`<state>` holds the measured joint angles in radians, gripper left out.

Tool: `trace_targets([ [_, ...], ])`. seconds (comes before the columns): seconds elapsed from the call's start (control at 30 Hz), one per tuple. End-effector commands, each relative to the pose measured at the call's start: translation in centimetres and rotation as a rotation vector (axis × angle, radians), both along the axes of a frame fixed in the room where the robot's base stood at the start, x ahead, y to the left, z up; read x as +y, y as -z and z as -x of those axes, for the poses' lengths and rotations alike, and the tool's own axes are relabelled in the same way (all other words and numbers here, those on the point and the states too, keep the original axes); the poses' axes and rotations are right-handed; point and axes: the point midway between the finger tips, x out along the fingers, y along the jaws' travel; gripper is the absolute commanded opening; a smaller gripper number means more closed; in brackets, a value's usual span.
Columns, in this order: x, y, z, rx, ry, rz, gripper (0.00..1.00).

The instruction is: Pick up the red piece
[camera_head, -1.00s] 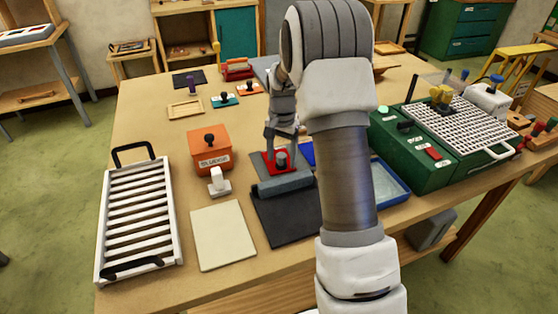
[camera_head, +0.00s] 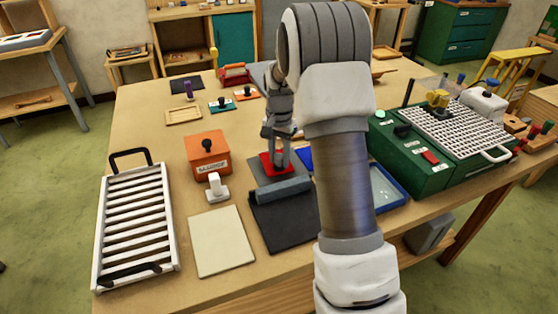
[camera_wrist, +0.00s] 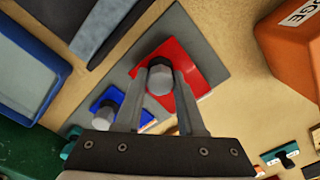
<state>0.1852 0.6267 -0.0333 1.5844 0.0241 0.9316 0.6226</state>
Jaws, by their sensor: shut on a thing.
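The red piece (camera_head: 268,163) is a flat red plate with a grey knob on top. It shows in the wrist view (camera_wrist: 201,72) over a grey mat (camera_wrist: 218,38). My gripper (camera_head: 280,152) comes down from above and is shut on the knob. In the wrist view my gripper (camera_wrist: 160,76) has one finger on each side of the knob. The plate appears slightly above the mat, but the gap is hard to judge. My arm hides part of the area to its right.
A blue piece (camera_wrist: 118,102) with a grey knob is close by. An orange box (camera_head: 208,155) and a white-handled tool (camera_head: 216,187) stand left. A dark roll (camera_head: 280,191) lies in front. A white rack (camera_head: 138,227) is far left; a green machine (camera_head: 415,160) is right.

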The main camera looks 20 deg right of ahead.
Motion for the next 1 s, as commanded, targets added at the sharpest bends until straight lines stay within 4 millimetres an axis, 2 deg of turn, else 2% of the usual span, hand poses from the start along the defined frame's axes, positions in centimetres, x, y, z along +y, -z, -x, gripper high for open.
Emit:
trace_targets([
  [0.13, 0.0, -2.8, -0.1, -0.006, -0.001, 0.001, 0.00],
  [0.4, -6.4, -6.4, -0.4, -0.005, 0.006, 0.001, 0.00],
  [0.6, -10.0, -8.4, -0.6, -0.003, 0.004, 0.002, 0.00],
  [0.8, -11.5, -9.4, -0.6, -0.002, 0.002, 0.001, 0.00],
  [1.0, -11.7, -9.5, -0.6, -0.001, 0.000, 0.000, 0.00],
])
